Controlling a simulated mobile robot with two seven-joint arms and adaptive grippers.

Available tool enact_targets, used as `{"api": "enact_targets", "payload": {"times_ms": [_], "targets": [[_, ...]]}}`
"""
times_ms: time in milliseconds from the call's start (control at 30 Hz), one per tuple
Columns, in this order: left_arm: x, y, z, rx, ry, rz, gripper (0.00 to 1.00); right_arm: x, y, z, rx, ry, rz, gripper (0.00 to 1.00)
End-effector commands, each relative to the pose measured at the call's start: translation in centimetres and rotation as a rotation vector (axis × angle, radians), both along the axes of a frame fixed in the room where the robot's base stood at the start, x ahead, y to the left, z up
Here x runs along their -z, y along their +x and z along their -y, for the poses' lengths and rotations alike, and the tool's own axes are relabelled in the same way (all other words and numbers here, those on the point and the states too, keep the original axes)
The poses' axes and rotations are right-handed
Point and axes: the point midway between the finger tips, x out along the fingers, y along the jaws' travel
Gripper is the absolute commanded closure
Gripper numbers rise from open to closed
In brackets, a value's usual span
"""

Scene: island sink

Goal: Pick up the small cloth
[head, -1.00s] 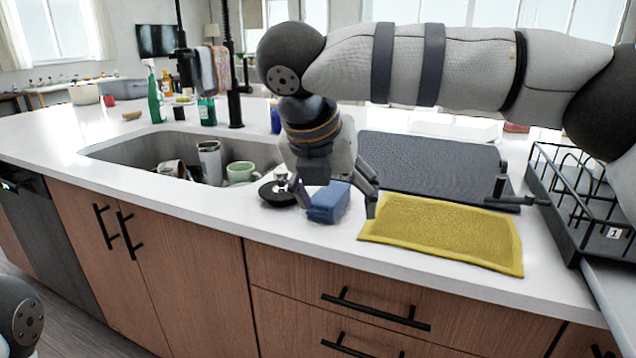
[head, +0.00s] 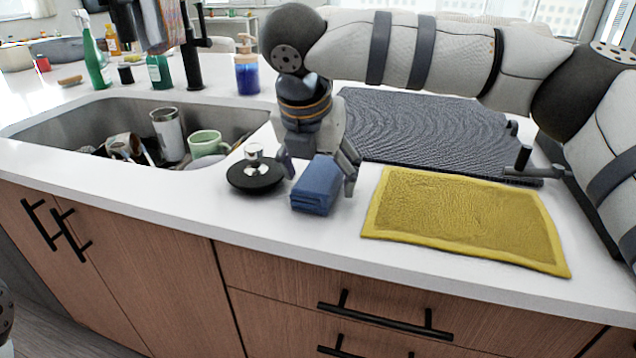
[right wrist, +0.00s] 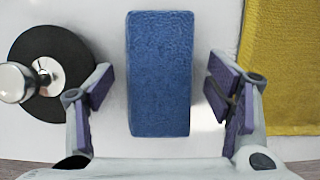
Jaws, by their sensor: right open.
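The small cloth is a folded blue block (head: 317,188) on the white counter, between a black sink stopper and a yellow cloth. My right gripper (head: 320,175) is over it, pointing down, with its fingers to either side. In the right wrist view the blue cloth (right wrist: 160,75) lies between the two open fingers (right wrist: 160,95), with a gap on both sides. The gripper is open and holds nothing. My left gripper is not in view.
The yellow cloth (head: 460,220) lies flat at right. The black stopper (head: 255,177) stands close on the left, near the sink (head: 60,125) with cups in it. A dark drying mat (head: 420,125) lies behind. The counter's front edge is close.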

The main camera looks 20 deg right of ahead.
Motion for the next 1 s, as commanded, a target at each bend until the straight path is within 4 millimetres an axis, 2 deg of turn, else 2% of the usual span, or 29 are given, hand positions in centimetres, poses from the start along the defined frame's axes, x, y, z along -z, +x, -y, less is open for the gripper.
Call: {"api": "enact_targets", "payload": {"times_ms": [33,267,400,500,833,933,1000], "targets": [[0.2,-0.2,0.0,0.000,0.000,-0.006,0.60,0.6,0.1,0.1,0.000,0.000,-0.004,0.27],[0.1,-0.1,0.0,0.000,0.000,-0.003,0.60,0.5,0.2,0.1,0.000,-0.001,0.003,0.27],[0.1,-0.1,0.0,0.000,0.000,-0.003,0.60,0.5,0.2,0.1,0.000,0.000,0.002,0.58],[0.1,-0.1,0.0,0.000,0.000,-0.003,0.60,0.5,0.2,0.1,0.000,0.000,0.002,0.78],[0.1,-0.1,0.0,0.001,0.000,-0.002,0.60,0.2,0.2,0.1,0.000,0.000,0.002,0.78],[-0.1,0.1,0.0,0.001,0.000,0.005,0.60,-1.0,0.3,0.1,0.001,0.000,0.005,0.78],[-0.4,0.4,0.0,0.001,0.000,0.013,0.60,-2.7,0.3,0.1,0.001,0.001,0.009,0.78]]}}
